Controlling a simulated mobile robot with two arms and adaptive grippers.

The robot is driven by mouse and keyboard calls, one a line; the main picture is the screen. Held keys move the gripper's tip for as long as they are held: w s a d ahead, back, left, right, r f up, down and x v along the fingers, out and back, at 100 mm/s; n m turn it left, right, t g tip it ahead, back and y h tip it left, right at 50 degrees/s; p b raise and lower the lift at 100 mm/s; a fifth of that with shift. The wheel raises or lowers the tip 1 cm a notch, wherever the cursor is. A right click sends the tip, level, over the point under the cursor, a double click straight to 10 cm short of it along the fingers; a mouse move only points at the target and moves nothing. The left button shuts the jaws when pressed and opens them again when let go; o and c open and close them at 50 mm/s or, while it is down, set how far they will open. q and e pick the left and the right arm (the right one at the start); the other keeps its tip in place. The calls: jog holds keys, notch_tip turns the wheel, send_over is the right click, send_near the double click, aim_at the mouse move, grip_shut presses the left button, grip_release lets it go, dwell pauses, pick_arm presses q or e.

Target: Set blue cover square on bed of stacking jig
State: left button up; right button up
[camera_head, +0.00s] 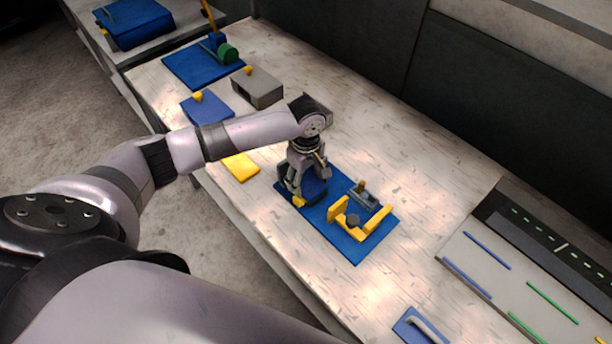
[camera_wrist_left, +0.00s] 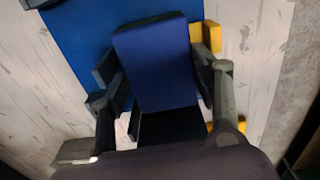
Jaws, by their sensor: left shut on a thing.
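My left gripper (camera_head: 305,190) is over the plate's left end, pointing down and shut on the blue cover (camera_head: 316,190). In the left wrist view the cover (camera_wrist_left: 157,65) is a dark blue flat rectangle between the two fingers. The blue plate (camera_wrist_left: 75,45) lies beyond it there. Whether the cover touches the plate is hidden. My right gripper is not in view.
A yellow flat piece (camera_head: 241,167) lies left of the jig. Behind are a grey block (camera_head: 258,88), a blue block with a yellow knob (camera_head: 206,108) and a blue mat (camera_head: 190,68). A blue handled plate (camera_head: 418,328) is at the front.

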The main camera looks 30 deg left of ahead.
aim_at(306, 182)
pick_arm(q)
jog(key=o, duration=0.7)
jog(key=shift+f, duration=0.1)
jog(key=shift+o, duration=0.8)
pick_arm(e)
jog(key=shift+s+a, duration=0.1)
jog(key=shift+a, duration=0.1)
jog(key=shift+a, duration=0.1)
pick_arm(q)
notch_tip(306, 182, up, 12)
jog(key=b, duration=0.2)
jog(key=shift+r+b, duration=0.2)
jog(key=shift+b, duration=0.2)
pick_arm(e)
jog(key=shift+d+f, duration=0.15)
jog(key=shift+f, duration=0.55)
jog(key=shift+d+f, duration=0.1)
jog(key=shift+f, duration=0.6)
pick_arm(q)
jog(key=shift+f, duration=0.1)
